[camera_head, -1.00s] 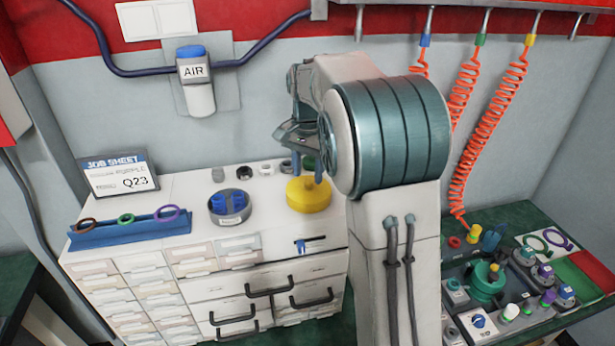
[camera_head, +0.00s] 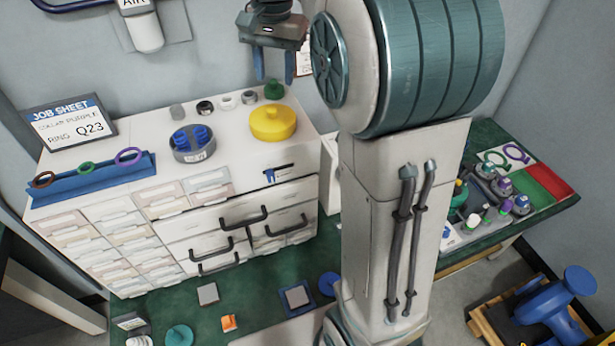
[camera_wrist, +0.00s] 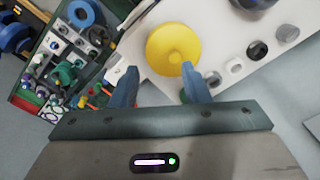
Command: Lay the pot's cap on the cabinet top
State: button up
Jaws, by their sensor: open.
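The yellow cap (camera_head: 273,124), round with a small knob on top, rests on the white cabinet top (camera_head: 228,168) near its right end. It also shows in the wrist view (camera_wrist: 165,50), beyond my fingers. My gripper (camera_head: 274,68) is open and empty, its two blue fingers pointing down above and behind the cap, apart from it. In the wrist view the gap between the fingertips (camera_wrist: 158,78) lies just short of the cap. The pot cannot be made out clearly; a green fixture with a yellow top (camera_head: 460,188) on the right bench is partly hidden by my arm.
A small green piece (camera_head: 274,90) and several small rings stand behind the cap. A grey tub with blue parts (camera_head: 192,144), a blue ring rack (camera_head: 95,180) and a job sheet sign (camera_head: 70,122) occupy the left. Some bare top lies in front of the cap.

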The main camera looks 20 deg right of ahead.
jog(key=s+f+n+t, duration=0.1)
jog(key=s+f+n, duration=0.1)
jog(key=s, duration=0.5)
jog(key=s+f+n, duration=0.2)
jog(key=s+f, duration=0.3)
jog(key=s, duration=0.2)
jog(key=s+a+f+n+t, duration=0.1)
jog(key=s+f+n, duration=0.2)
jog(key=s, duration=0.5)
jog(key=shift+f+t, duration=0.3)
jog(key=shift+f, duration=0.45)
jog(key=shift+a, duration=0.1)
